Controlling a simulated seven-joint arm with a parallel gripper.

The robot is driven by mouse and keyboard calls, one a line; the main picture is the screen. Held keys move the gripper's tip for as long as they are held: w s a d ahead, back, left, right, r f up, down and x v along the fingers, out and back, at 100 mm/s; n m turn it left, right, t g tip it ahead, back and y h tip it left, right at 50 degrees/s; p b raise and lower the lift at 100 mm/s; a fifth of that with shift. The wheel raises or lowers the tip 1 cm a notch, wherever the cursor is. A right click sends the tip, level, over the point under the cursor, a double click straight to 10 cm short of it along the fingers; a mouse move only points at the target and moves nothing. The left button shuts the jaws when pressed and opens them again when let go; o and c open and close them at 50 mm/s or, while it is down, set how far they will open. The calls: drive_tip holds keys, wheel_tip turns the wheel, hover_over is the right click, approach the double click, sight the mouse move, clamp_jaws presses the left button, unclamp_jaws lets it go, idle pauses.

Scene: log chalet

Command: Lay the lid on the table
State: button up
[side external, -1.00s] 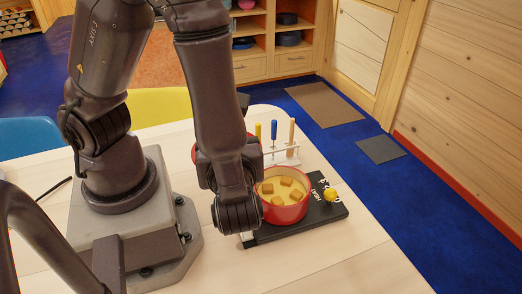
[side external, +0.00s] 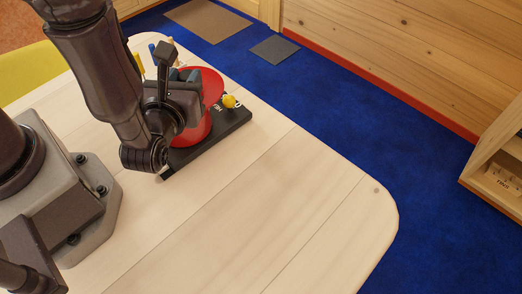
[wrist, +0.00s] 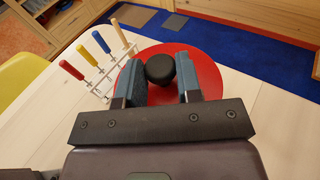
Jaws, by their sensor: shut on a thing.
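The red round lid (wrist: 208,72) with its black knob (wrist: 160,68) fills the middle of the wrist view. My gripper (wrist: 162,82) has its two blue-grey fingers on either side of the knob and is shut on it. In the side view the lid (side external: 213,84) shows partly behind my gripper (side external: 187,77), just above the red pot (side external: 202,130). I cannot tell whether lid and pot touch. The pot's inside is hidden. The pale wooden table (side external: 260,190) carries the pot's black board.
The black board (side external: 236,117) with a yellow knob (side external: 229,101) lies under the pot. A white rack (wrist: 117,70) with yellow, red, blue and wooden handled tools stands left of the lid in the wrist view. The table's front and right are clear.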

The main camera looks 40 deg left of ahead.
drive_tip(key=w+d+f+m+t+h, duration=0.3)
drive_tip(key=w+d+f+m+h, duration=0.15)
drive_tip(key=d+h, duration=0.2)
drive_tip(key=m+h, duration=0.5)
drive_tip(key=h, duration=0.1)
hover_over(258, 158)
drive_tip(key=shift+n+y, duration=0.25)
wheel_tip(258, 158, down, 5)
drive_tip(key=shift+f, duration=2.25)
drive_tip(key=shift+f, duration=0.25)
